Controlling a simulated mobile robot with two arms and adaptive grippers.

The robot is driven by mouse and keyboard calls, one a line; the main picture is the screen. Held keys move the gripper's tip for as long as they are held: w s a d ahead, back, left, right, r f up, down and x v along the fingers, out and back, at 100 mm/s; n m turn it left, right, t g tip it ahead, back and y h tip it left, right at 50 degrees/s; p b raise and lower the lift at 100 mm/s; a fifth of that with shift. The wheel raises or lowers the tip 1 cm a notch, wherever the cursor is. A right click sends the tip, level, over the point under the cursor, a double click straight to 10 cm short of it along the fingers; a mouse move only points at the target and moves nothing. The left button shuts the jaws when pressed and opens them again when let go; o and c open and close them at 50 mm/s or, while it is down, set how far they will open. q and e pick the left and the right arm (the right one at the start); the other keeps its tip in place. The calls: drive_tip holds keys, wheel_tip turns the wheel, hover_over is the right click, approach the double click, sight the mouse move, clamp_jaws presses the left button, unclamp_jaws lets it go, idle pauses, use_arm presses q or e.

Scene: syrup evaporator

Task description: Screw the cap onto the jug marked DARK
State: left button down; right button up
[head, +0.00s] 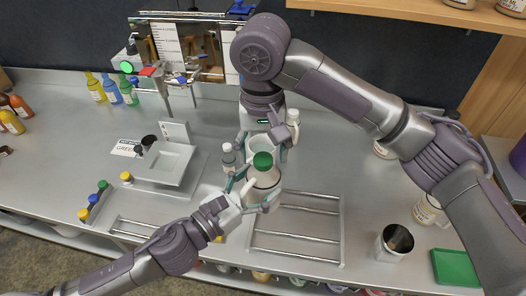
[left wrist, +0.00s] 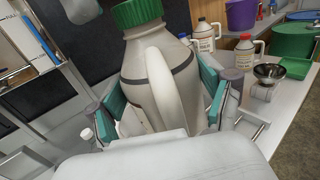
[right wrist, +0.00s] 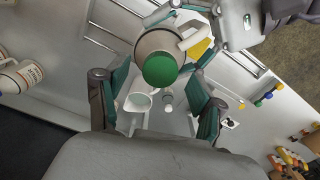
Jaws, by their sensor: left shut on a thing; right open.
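The pale jug (head: 265,178) stands upright with a green cap (head: 263,161) on its mouth. The jug also fills the middle of the left wrist view (left wrist: 150,75); its marking is not readable. My left gripper (head: 258,200) is shut around the jug's body. My right gripper (head: 266,143) is open and empty, just behind and above the cap. In the right wrist view the green cap (right wrist: 160,69) lies between and beyond the open fingers, with no finger visibly touching it. Whether the cap is threaded tight cannot be told.
A scale (head: 165,165) is further left. A wire rack (head: 296,240) lies in front right. A metal cup (head: 394,243) and a green tray (head: 455,266) are at the right. The counter between rack and cup is clear.

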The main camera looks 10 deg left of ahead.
use_arm(q)
drive_tip(key=shift+r, duration=0.15)
use_arm(e)
wheel_tip(320, 180, up, 11)
idle(0.7)
